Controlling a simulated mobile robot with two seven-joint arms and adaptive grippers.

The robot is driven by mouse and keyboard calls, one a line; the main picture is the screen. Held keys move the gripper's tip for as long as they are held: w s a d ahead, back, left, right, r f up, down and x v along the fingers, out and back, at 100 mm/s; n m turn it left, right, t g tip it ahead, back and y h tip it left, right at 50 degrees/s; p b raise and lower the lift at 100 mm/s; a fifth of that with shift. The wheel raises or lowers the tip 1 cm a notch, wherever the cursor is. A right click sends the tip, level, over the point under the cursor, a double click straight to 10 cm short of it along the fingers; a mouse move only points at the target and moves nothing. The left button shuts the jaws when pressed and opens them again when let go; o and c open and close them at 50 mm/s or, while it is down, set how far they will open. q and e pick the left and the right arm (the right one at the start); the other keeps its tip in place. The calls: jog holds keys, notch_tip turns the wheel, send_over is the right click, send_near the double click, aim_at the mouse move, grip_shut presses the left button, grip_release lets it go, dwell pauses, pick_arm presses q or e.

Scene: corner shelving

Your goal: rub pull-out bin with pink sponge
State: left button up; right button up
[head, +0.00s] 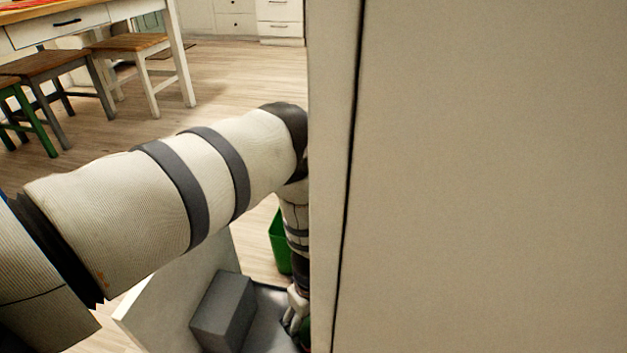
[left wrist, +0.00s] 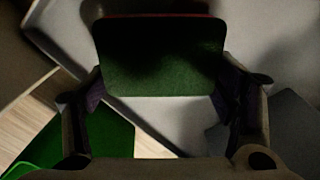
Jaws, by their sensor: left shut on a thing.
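The sponge (left wrist: 160,60) shows in the left wrist view as a dark green pad with a thin reddish edge at its far side. My left gripper (left wrist: 163,92) is shut on it, one finger at each side. In the head view my left gripper (head: 297,312) is low, beside the cabinet edge and partly hidden by it. The pull-out bin (head: 165,300) looks like an open light-walled drawer at the bottom, with a grey block-like box (head: 222,312) inside. The gripper is over its right part; I cannot tell whether the sponge touches it. My right gripper is out of view.
A tall beige cabinet panel (head: 490,180) fills the right of the head view, close to my left arm. A green container (head: 279,245) stands on the floor behind the drawer. A table (head: 60,32) and stools (head: 130,45) are farther back left. Wood floor between is clear.

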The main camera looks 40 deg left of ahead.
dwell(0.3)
pick_arm(q)
jog(key=shift+f+b, duration=0.65)
jog(key=shift+f, duration=0.55)
